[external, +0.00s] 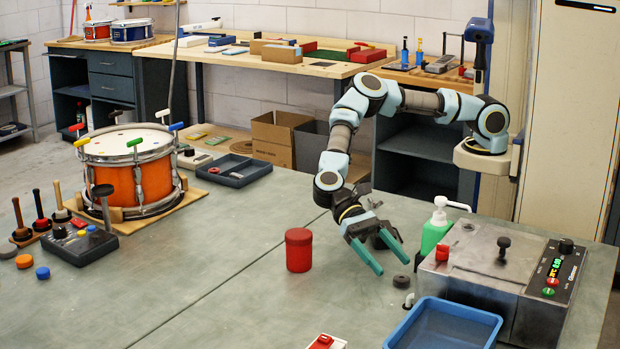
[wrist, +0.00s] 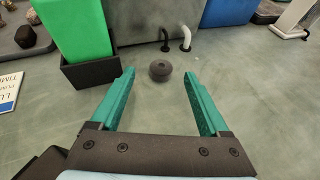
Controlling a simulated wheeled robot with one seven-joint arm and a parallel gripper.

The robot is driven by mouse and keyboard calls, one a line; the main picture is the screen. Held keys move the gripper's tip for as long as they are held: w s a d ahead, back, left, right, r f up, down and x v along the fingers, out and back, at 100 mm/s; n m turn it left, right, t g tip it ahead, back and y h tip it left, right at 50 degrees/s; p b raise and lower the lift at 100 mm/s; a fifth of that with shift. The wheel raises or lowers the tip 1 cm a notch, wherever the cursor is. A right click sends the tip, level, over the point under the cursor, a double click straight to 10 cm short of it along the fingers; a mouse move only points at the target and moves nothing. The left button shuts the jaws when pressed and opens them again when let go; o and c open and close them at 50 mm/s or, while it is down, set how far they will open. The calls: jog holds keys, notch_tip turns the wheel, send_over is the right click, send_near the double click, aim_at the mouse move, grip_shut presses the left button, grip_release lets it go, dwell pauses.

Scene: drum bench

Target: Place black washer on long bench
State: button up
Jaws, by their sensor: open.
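The black washer (wrist: 160,71) is a small dark ring lying flat on the grey-green table. In the external view the washer (external: 401,282) sits just right of my gripper, left of the metal machine. My gripper (external: 390,258) has teal fingers and is open and empty, pointing down toward the table. In the wrist view the washer lies ahead of and roughly between the fingertips of my gripper (wrist: 160,78), apart from both. The long bench (external: 232,58) is probably the wooden-topped one along the back wall, holding boxes and tools.
A green pump bottle (external: 435,232) and the metal machine (external: 500,258) stand right of the washer. A blue tray (external: 444,326) is in front, and a red jar (external: 298,250) stands left of my gripper. An orange drum (external: 135,165) is at the left.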

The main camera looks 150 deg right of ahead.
aim_at(401, 277)
jog(key=shift+p+x, duration=0.4)
jog(key=shift+x, duration=1.5)
jog(key=shift+w, duration=0.1)
grip_shut()
